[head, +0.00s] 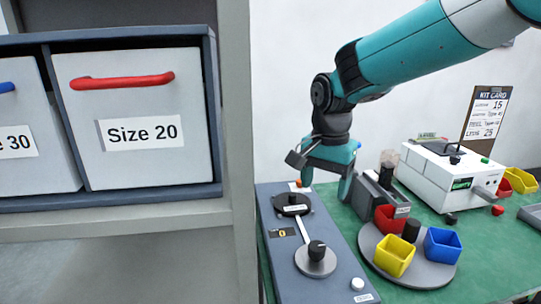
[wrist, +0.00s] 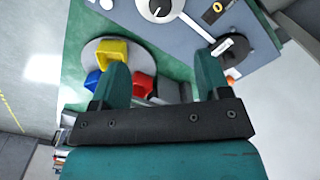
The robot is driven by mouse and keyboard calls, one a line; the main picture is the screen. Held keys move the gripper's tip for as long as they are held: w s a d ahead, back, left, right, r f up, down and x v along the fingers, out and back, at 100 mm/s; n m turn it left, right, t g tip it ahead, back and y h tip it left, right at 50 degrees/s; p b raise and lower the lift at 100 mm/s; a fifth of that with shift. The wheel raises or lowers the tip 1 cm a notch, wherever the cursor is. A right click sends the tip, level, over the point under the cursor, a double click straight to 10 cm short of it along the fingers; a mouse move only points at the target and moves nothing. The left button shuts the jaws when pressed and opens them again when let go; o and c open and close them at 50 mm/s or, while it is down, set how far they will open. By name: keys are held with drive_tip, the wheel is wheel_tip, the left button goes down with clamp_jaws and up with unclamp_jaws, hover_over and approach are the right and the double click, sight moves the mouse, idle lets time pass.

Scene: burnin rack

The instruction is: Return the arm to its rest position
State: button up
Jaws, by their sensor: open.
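My gripper (head: 326,184) hangs from my teal arm (head: 420,52) in the head view, above the back of the grey panel. In the wrist view its two teal fingers (wrist: 160,88) are spread apart with nothing held between them. The grey panel (head: 325,262) below carries a black disc (head: 292,204) and a black knob (head: 316,250) on a grey disc. The fingertips look close above the panel's far end; the exact gap cannot be told.
A turntable (head: 415,274) with red, yellow and blue bins stands right of the panel. A white machine (head: 450,175) and kit card (head: 486,115) stand behind. At left a shelf (head: 235,130) holds drawers, one labelled Size 20 (head: 135,105). Green table (head: 485,250) is clear at front right.

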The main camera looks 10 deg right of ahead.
drive_tip(key=s+a+n+y, duration=0.2)
drive_tip(key=s+n, duration=0.6)
drive_tip(key=s, duration=0.4)
drive_tip(key=s+a+r+n+y, duration=0.1)
drive_tip(key=s+a+n+y, duration=0.1)
drive_tip(key=s+n, duration=0.6)
drive_tip(key=s, duration=0.4)
drive_tip(key=shift+s+a+r, duration=0.25)
drive_tip(key=shift+a, duration=0.05)
drive_tip(key=shift+c, duration=0.3)
idle(1.1)
